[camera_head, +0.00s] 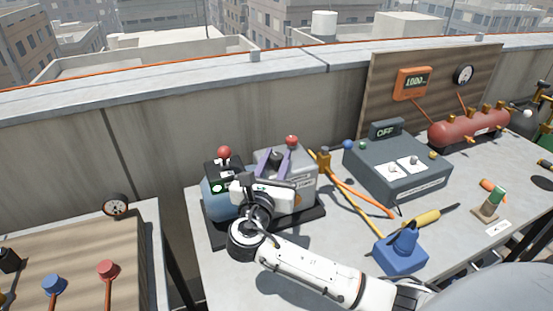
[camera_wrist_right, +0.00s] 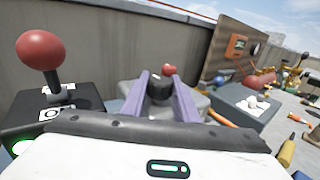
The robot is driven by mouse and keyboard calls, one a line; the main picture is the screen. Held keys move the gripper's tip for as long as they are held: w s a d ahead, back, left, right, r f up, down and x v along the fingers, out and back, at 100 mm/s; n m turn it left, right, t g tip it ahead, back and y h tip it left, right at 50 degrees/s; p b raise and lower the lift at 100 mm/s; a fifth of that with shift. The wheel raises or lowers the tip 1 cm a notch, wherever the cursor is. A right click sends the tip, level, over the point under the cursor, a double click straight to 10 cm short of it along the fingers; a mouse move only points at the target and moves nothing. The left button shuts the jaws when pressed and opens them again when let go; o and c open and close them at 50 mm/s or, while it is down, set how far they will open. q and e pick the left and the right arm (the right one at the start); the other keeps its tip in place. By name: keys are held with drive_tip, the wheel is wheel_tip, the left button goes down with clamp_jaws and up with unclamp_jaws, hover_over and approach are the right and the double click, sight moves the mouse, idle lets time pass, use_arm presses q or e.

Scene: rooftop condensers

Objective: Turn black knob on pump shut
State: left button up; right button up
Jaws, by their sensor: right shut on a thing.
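The pump (camera_head: 305,183) has a blue-grey body and a grey housing on a dark base plate. The black knob (camera_head: 277,156) sits on top of the grey housing. My right gripper (camera_head: 278,153) reaches over the pump, its two purple fingers shut on either side of the black knob. In the right wrist view the knob (camera_wrist_right: 159,88) shows between the purple fingers (camera_wrist_right: 159,84). The knob's lower part is hidden in that view, and my wrist covers much of the pump's front in the head view. My left gripper is not in view.
Two red ball levers rise close by, one left of the gripper (camera_head: 224,153) and one behind right (camera_head: 291,141). A grey "OFF" box (camera_head: 400,188), a blue vise-like block (camera_head: 401,253) and a red tank (camera_head: 468,128) stand right. A concrete parapet (camera_head: 150,135) runs behind.

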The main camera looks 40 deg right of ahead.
drive_tip(key=shift+r+m+g+h, duration=0.15)
drive_tip(key=shift+m+g+h, duration=0.65)
drive_tip(key=shift+m+g, duration=0.25)
drive_tip(key=shift+d+g, duration=0.1)
drive_tip(key=shift+g, duration=0.15)
drive_tip(key=o, duration=1.1)
drive_tip(key=shift+c, duration=0.2)
